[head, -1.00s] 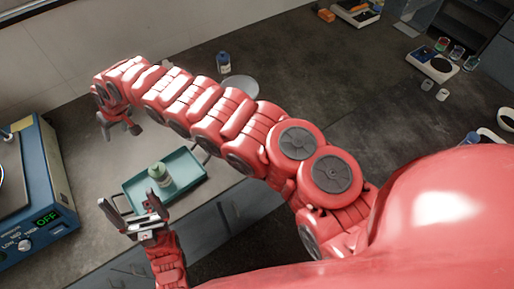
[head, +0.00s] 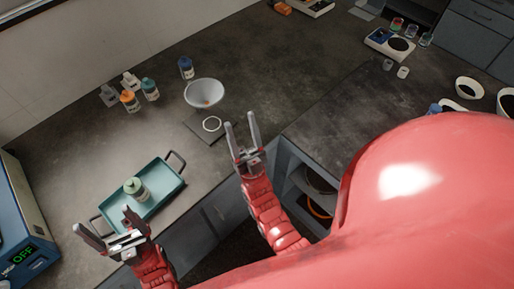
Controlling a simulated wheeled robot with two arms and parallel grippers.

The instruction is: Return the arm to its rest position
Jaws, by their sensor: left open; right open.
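My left gripper (head: 104,229) is at the lower left, its two fingers spread open and empty, near the front left end of the teal tray. My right gripper (head: 242,132) is at the centre, fingers apart and pointing up the picture, with nothing between them. It is to the right of the tray, by the bench's front edge, apart from the ring stand. The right arm is folded back close to my body, with only its forearm showing. A green-capped bottle (head: 138,190) stands upright in the teal tray (head: 163,199).
The blue machine (head: 22,225) reading OFF stands at the left. A white bowl (head: 204,92) is above a stand with a ring (head: 212,124). Several small bottles, one orange-capped (head: 129,101), stand behind. A balance (head: 389,43) is at the upper right. The dark bench middle is clear.

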